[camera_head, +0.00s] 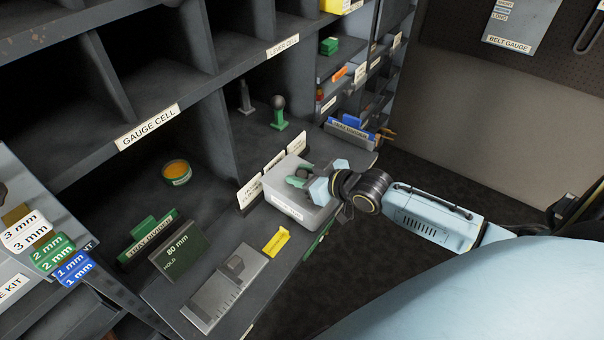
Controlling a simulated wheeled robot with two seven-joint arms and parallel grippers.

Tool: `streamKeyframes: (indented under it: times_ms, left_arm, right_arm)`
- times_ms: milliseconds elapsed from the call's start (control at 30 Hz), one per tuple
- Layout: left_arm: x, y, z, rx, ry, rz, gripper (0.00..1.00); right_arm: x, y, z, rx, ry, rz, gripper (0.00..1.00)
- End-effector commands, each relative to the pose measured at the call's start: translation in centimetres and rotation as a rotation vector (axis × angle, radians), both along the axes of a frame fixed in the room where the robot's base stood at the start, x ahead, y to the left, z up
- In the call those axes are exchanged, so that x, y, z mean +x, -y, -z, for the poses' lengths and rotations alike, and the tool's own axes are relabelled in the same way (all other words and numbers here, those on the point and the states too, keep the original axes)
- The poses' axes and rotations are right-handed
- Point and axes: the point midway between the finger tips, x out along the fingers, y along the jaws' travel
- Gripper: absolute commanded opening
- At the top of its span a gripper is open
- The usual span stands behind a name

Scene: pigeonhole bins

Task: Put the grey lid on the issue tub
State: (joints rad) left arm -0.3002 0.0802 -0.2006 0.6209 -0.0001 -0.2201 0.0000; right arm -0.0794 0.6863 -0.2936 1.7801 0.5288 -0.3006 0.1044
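A light grey box (288,203), which looks like the issue tub, stands on the shelf front edge with a pale label on its near side. My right gripper (308,183) is at its top, reaching in from the right. A small green piece (297,181) shows at the gripper's tip; I cannot tell whether it is held or lies in the box. The gripper covers part of the box top, so I cannot tell whether a lid is on it. No separate grey lid is clearly identifiable. My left gripper is not in view.
A grey metal plate with a raised block (222,292), a yellow piece (276,241) and a dark green 80 mm block (178,251) lie left of the box. White label cards (250,192) stand directly behind it.

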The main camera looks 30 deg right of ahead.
Motion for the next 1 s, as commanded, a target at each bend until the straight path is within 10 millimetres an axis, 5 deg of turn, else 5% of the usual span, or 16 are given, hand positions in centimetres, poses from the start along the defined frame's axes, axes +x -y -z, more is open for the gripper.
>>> streamKeyframes:
  times_ms: [133, 300, 600, 1000]
  left_arm:
    - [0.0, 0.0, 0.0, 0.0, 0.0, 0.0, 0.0]
    - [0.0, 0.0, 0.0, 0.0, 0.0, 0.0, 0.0]
    - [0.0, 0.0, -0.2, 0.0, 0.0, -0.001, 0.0]
    - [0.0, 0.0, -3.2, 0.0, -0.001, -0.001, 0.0]
  right_arm:
    - [0.0, 0.0, 0.0, 0.0, 0.0, 0.0, 0.37]
    - [0.0, 0.0, 0.0, 0.0, 0.0, 0.0, 0.59]
    - [-0.1, 0.1, -0.1, -0.001, -0.002, 0.0, 0.6]
    - [-2.8, 1.0, -1.4, 0.0, -0.004, 0.0, 0.6]
